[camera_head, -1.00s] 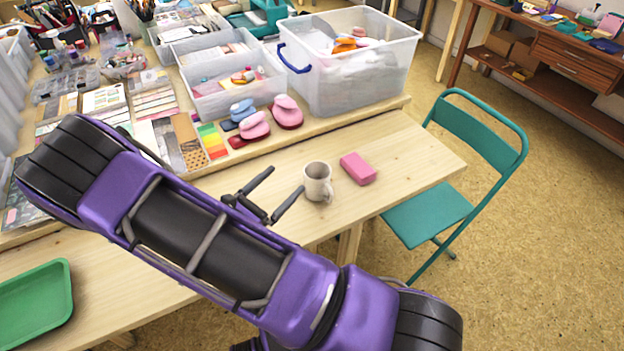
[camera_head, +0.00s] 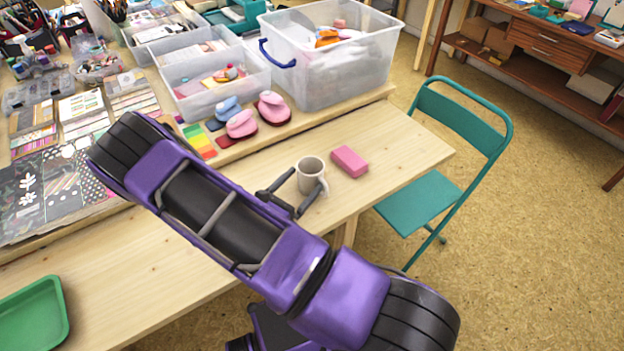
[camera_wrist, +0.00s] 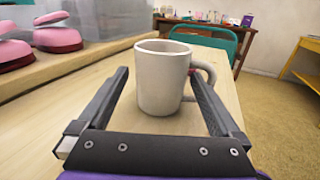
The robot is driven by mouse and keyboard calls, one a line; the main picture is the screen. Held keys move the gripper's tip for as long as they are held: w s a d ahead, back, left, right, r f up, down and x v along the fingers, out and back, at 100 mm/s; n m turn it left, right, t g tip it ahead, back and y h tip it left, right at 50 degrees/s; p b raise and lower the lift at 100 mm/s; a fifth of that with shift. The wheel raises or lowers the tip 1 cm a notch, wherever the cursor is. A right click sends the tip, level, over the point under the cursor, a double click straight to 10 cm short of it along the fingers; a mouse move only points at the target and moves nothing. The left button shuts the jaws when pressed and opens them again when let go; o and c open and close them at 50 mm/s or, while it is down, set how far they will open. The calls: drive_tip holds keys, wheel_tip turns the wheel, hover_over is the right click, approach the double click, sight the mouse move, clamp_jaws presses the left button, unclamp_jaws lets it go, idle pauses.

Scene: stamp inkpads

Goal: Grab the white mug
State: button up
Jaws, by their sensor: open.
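The white mug (camera_head: 311,173) stands upright on the wooden table, near its front edge. In the wrist view the mug (camera_wrist: 162,80) stands between my gripper's two fingers, with its handle to the right, near the right finger. My gripper (camera_head: 302,190) is open, with one finger on each side of the mug. In the wrist view the gripper (camera_wrist: 160,92) shows both fingers spread. A gap shows between the left finger and the mug. Whether the right finger touches the handle I cannot tell.
A pink block (camera_head: 350,161) lies just right of the mug. Pink and blue stampers (camera_head: 241,124) and a clear bin (camera_head: 335,75) stand behind on a raised board. A teal chair (camera_head: 425,200) stands at the table's right. A green tray (camera_head: 62,310) is at lower left.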

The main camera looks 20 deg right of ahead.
sight(317, 167)
drive_tip(key=x, duration=0.6)
drive_tip(key=shift+d, duration=0.25)
drive_tip(key=shift+w, duration=0.1)
drive_tip(key=c, duration=1.4)
drive_tip(key=shift+c, duration=0.3)
